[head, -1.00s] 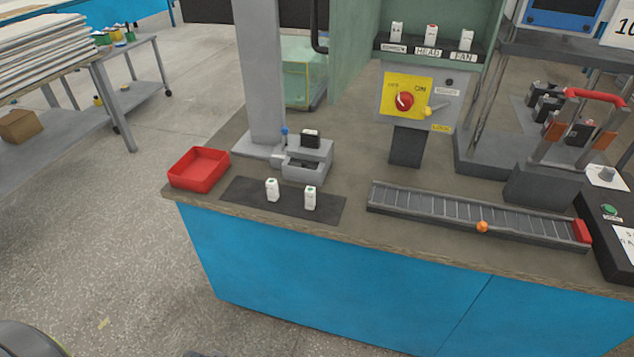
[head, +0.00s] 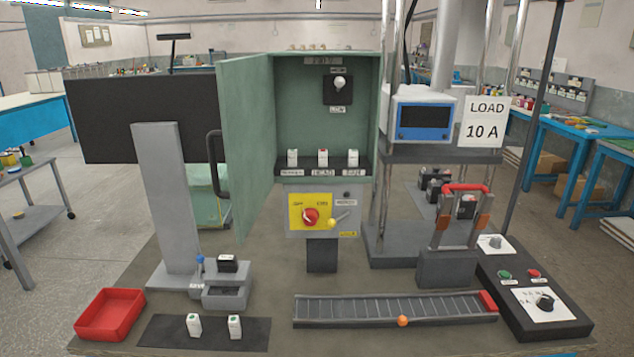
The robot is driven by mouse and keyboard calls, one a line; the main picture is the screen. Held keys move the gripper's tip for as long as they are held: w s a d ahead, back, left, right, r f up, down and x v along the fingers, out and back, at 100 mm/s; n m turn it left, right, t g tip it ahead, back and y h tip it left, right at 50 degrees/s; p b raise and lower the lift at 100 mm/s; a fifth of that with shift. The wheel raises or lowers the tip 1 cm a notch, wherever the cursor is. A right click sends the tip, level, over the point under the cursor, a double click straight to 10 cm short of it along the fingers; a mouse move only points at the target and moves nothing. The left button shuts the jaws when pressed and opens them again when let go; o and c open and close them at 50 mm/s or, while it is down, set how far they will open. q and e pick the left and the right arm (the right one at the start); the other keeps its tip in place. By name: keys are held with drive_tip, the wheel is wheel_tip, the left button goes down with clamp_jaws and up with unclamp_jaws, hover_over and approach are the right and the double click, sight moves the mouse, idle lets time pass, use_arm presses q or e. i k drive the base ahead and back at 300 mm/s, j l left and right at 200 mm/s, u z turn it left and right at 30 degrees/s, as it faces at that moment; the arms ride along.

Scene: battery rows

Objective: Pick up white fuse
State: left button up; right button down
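Two white fuses stand upright and apart on a dark mat (head: 257,335) at the front left of the bench: a left one (head: 194,326) and a right one (head: 234,327). Both seem to have a small green mark on top. Three more white fuse-like pieces sit in a labelled row in the open green cabinet: left (head: 292,159), middle (head: 322,159), with a red mark, and right (head: 353,159). Neither of my grippers shows in the head view.
A red tray (head: 110,314) lies left of the mat. A grey holder with a black block (head: 228,264) stands behind it. A roller track (head: 390,309) runs to the right, with a control box (head: 520,300) beyond. A grey post (head: 165,200) rises behind.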

sight(322, 153)
drive_tip(key=j+z, duration=0.1)
drive_tip(key=j, duration=0.35)
drive_tip(key=k+j+z, duration=0.1)
drive_tip(key=j, duration=0.3)
drive_tip(key=k+j, duration=0.1)
drive_tip(key=j, duration=0.3)
drive_tip(key=j+z, duration=0.15)
drive_tip(key=j, duration=0.3)
drive_tip(key=l, duration=0.55)
drive_tip(key=i+j+u, duration=0.2)
drive_tip(key=u, duration=0.3)
drive_tip(key=i+l, duration=0.05)
drive_tip(key=i, duration=0.05)
